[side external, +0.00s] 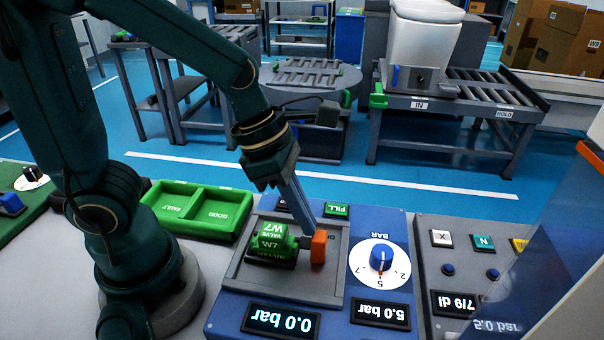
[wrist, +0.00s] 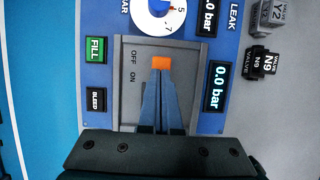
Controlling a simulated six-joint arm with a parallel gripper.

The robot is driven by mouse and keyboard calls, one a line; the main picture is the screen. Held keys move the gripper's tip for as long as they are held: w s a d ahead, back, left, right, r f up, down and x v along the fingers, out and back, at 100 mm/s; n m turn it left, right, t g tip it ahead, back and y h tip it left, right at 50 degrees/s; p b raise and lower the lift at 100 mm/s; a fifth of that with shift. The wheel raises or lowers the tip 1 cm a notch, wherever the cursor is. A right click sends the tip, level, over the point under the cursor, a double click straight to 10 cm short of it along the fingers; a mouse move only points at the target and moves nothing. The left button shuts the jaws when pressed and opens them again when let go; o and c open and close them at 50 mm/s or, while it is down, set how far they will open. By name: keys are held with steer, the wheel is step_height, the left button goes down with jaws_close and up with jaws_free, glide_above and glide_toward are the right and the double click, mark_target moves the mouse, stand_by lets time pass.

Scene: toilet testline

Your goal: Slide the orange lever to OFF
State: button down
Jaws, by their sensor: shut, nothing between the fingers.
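The orange lever (side external: 319,247) stands at the right end of the green W7 valve (side external: 272,243), which sits in a grey recessed tray (side external: 310,287) on the blue panel. My gripper (side external: 306,232) is shut and empty, pointing down with its fingertips right beside the lever. In the wrist view the orange lever (wrist: 161,63) shows just past the tips of my gripper (wrist: 159,76); I cannot tell whether they touch. The OFF label (wrist: 134,58) and ON label (wrist: 132,77) are printed beside it. The valve body is hidden behind my fingers in the wrist view.
A BAR dial (side external: 381,257) and two displays, 0.0 bar (side external: 281,320) and 5.0 bar (side external: 381,312), surround the tray. FILL (side external: 337,210) and BLEED (wrist: 97,100) buttons lie close by. A green FAULT/GOOD bin (side external: 200,210) stands left of the panel.

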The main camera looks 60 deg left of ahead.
steer(key=s+a, duration=0.8)
steer(key=shift+s+a+r, duration=0.25)
steer(key=w+d+r+n+g+h, duration=0.1)
steer(key=w+r+n+h, duration=0.2)
steer(key=n, duration=0.7)
steer(key=w+r+n+g+h, duration=0.15)
steer(key=w+n, duration=0.25)
steer(key=n, duration=0.5)
steer(key=x, duration=0.9)
steer(key=shift+w+d, duration=0.15)
steer(key=shift+w, duration=0.15)
